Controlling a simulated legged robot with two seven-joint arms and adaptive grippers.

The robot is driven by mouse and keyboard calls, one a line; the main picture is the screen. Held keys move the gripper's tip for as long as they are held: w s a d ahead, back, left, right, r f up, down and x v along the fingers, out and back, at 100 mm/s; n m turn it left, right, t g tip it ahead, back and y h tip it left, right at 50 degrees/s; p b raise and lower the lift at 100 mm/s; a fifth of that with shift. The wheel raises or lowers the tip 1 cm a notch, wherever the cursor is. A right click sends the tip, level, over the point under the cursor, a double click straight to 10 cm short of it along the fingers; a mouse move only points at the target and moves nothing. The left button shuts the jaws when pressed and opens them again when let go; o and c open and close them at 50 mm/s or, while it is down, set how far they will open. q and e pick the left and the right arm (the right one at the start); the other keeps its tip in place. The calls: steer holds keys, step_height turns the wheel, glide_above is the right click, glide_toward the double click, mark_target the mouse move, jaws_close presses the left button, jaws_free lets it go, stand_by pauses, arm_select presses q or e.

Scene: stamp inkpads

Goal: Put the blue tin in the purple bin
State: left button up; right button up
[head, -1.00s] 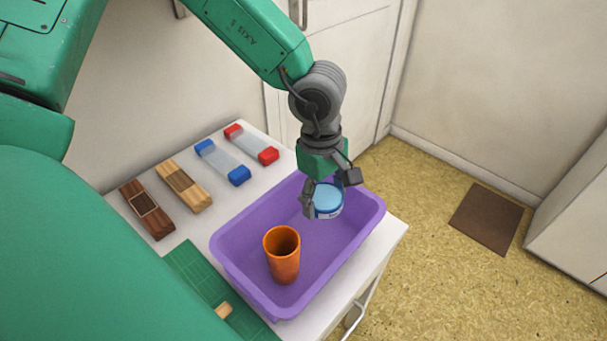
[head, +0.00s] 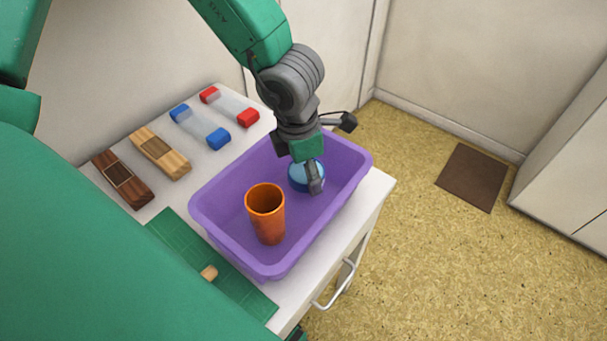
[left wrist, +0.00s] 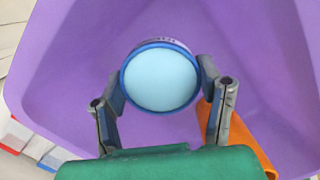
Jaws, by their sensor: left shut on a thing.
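The blue tin (head: 299,174) is round with a pale blue lid and a darker blue rim. It is inside the purple bin (head: 231,245), low over or on its floor; I cannot tell if it touches. My left gripper (head: 308,180) reaches down into the bin and is shut on the tin. One finger hides part of the tin in the head view. In the left wrist view the tin (left wrist: 160,80) sits between the two fingers, with the purple bin (left wrist: 60,60) around it. My right gripper is not in view.
An orange cup (head: 267,215) stands in the bin near the tin. Left of the bin lie a dark wooden block (head: 122,178), a light wooden block (head: 160,153), and blue-ended and red-ended clear pieces. A green mat (head: 190,252) with a small wooden piece lies in front.

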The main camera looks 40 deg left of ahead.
mark_target(306, 186)
arm_select(q)
steer(key=shift+f+b, duration=0.85)
steer(key=shift+f, duration=1.4)
steer(key=shift+f, duration=0.1)
steer(key=o, duration=1.4)
steer(key=shift+c, duration=0.2)
steer(key=r+p, duration=0.1)
steer(key=r, duration=0.3)
steer(key=s+r+p, duration=0.1)
steer(key=r+p, duration=0.1)
steer(key=r, duration=0.2)
steer(key=r+p, duration=0.2)
steer(key=r, duration=0.2)
steer(key=shift+s+a+r, duration=0.1)
steer(key=shift+s+a, duration=0.05)
steer(key=shift+a, duration=0.2)
